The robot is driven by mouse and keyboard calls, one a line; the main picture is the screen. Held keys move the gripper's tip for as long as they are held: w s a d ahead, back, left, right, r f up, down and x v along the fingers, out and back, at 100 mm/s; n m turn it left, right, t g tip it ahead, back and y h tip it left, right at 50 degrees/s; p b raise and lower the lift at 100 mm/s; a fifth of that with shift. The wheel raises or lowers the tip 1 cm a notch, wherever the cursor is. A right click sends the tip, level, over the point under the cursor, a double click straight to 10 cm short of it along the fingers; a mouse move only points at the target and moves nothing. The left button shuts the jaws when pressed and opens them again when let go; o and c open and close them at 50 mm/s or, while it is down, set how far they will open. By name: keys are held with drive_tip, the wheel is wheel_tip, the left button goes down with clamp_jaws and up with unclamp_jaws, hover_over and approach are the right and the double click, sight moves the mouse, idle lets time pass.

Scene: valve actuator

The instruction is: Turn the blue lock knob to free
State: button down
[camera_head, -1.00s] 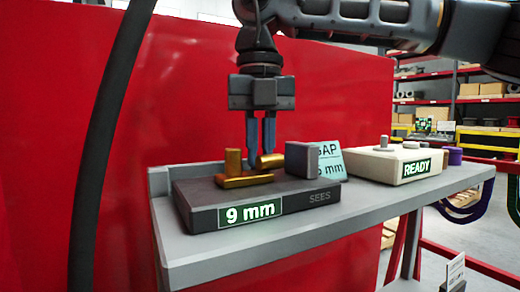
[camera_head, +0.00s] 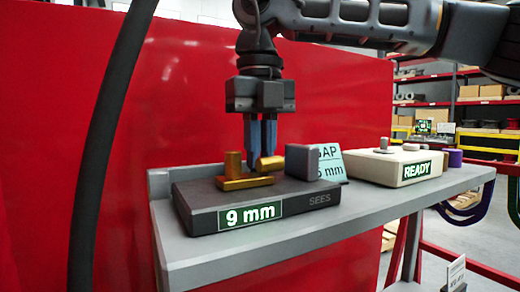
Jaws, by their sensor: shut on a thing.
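My gripper (camera_head: 263,150) points straight down with two blue fingers close together over the brass fitting. The fingertips are shut on the brass bar (camera_head: 269,164), the fitting's right-hand piece. An upright brass post (camera_head: 233,164) stands just left of the fingers, on the brass base plate (camera_head: 240,183). The fitting sits on a dark block (camera_head: 190,211) whose green display (camera_head: 252,213) reads 9 mm. I make out no blue knob; a small purple knob (camera_head: 455,158) shows at the far right, behind the cream box.
A grey block (camera_head: 300,163) stands right of the brass fitting, in front of a light blue GAP card (camera_head: 330,165). A cream box (camera_head: 385,169) reads READY. All are on a grey shelf (camera_head: 330,228) against a red wall (camera_head: 80,40). The shelf's front right is bare.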

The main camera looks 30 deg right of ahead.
drive_tip(key=c, duration=1.4)
unclamp_jaws()
drive_tip(key=shift+r, duration=0.1)
wheel_tip(320, 180, up, 8)
drive_tip(key=shift+f+b, duration=0.1)
drive_tip(key=shift+b, duration=0.3)
